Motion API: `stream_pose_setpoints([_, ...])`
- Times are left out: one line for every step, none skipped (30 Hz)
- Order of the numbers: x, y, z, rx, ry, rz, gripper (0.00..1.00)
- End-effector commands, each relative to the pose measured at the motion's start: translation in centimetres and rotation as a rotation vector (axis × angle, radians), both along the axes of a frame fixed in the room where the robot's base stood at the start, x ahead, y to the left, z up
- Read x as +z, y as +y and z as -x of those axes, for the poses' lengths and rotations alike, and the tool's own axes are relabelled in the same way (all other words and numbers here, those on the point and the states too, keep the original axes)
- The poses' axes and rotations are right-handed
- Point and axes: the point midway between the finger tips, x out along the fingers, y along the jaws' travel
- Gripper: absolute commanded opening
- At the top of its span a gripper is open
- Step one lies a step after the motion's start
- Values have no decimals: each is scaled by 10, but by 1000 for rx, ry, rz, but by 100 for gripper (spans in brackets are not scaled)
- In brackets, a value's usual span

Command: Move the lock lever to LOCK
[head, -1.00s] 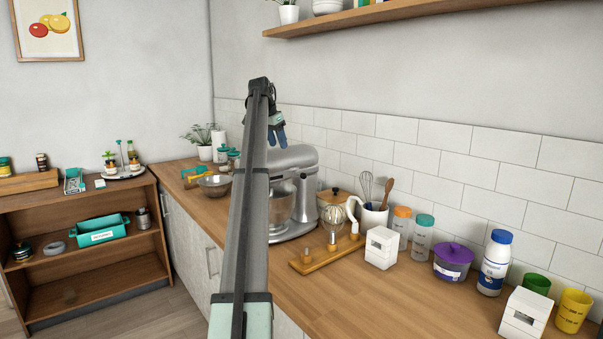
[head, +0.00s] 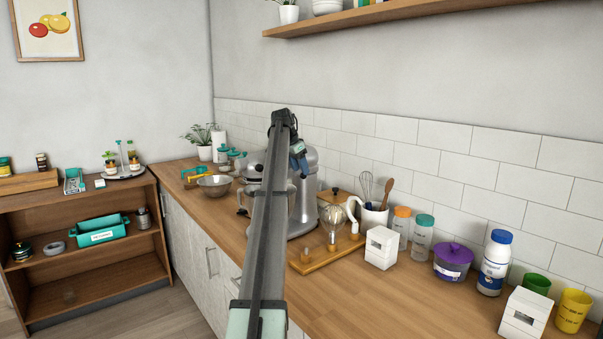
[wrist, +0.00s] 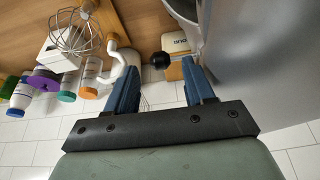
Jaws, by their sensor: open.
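The silver stand mixer (head: 304,208) stands on the counter, partly hidden behind my arm in the head view. Its grey side (wrist: 270,55) fills the right of the wrist view. The lever's stem and any LOCK marking cannot be made out. My gripper (head: 298,152) is near the mixer's head; in the wrist view my gripper (wrist: 160,72) is open and empty, its right finger close to the mixer's side.
A whisk on a wooden stand (head: 330,258), a white utensil jug (head: 373,218) and a white box (head: 381,248) stand to the right. Tiled wall (head: 450,150) lies behind.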

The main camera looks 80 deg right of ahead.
Motion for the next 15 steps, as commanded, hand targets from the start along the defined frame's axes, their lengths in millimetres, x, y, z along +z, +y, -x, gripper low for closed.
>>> stream_pose_setpoints([-7, -1, 2, 0, 0, -1, 53])
stream_pose_setpoints([-10, -2, 3, 0, 0, -1, 53])
stream_pose_setpoints([-13, -3, 4, 0, 0, 0, 53])
stream_pose_setpoints([-15, -4, 4, 0, 0, 0, 53])
stream_pose_setpoints([-16, -5, 5, 0, -1, 1, 53])
stream_pose_setpoints([-19, -5, 5, 0, 0, 1, 53])
stream_pose_setpoints([-20, -6, 6, 0, 0, 1, 53])
stream_pose_setpoints([-21, -6, 6, 0, -1, 1, 53])
stream_pose_setpoints([-22, -7, 6, 0, -1, 1, 53])
stream_pose_setpoints([-23, -7, 7, 0, -1, 1, 53])
stream_pose_setpoints([-23, -7, 7, 0, -1, 1, 53])
stream_pose_setpoints([-24, -7, 7, 0, -1, 1, 53])
stream_pose_setpoints([-24, -7, 7, 0, -1, 1, 53])
stream_pose_setpoints([-24, -7, 7, 0, -1, 1, 53])
stream_pose_setpoints([-24, -7, 7, 0, -1, 1, 53])
